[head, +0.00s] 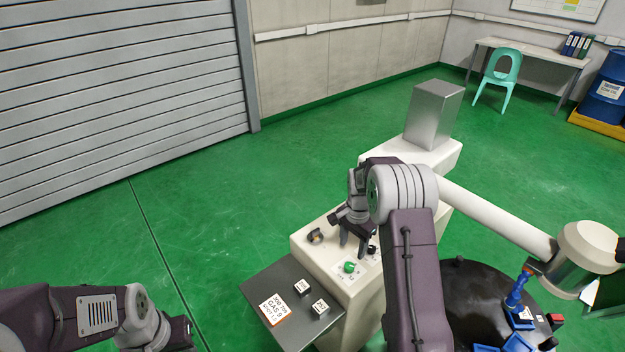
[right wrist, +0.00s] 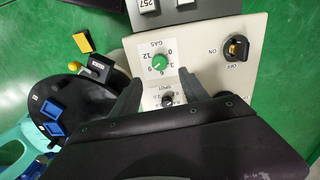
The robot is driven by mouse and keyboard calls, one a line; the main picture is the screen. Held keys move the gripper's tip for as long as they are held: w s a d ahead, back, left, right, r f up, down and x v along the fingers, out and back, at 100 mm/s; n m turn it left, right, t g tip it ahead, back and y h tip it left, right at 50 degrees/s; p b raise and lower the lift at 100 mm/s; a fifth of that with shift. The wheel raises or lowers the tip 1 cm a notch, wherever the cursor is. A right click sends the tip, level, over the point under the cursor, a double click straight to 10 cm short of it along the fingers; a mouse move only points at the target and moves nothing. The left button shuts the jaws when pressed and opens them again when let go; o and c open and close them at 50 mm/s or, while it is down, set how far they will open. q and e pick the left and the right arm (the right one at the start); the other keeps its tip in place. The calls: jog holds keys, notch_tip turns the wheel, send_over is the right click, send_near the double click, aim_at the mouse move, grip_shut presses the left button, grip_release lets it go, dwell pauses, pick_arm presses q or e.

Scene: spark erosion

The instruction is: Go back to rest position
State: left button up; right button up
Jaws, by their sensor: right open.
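My right gripper (head: 356,238) is open and empty above the cream control panel (head: 303,255). In the right wrist view its two fingers (right wrist: 160,92) stand apart, with the green gas knob (right wrist: 159,62) and a smaller black knob (right wrist: 168,100) showing between them. I cannot tell whether a finger touches the panel. The green knob also shows in the head view (head: 349,267), in front of the gripper. A rotary on/off switch (right wrist: 237,48) sits at the panel's other end. My left arm shows at the lower left of the head view; its fingers are out of frame.
A metal box (head: 434,115) stands behind. A round black table (head: 470,285) carries blue pieces at right. Green floor at left is clear.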

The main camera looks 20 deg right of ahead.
jog(key=s+a+r+n+t, duration=0.1)
jog(key=s+a+r+n, duration=0.3)
jog(key=a+r, duration=0.5)
jog(key=s+a+f+n, duration=0.1)
jog(key=s+f+n, duration=0.1)
jog(key=s+n, duration=0.2)
jog(key=s+a+f+n, duration=0.1)
jog(key=s+n, duration=0.3)
jog(key=s, duration=0.7)
jog(key=shift+a+f+n, duration=0.3)
jog(key=shift+f+n, duration=0.1)
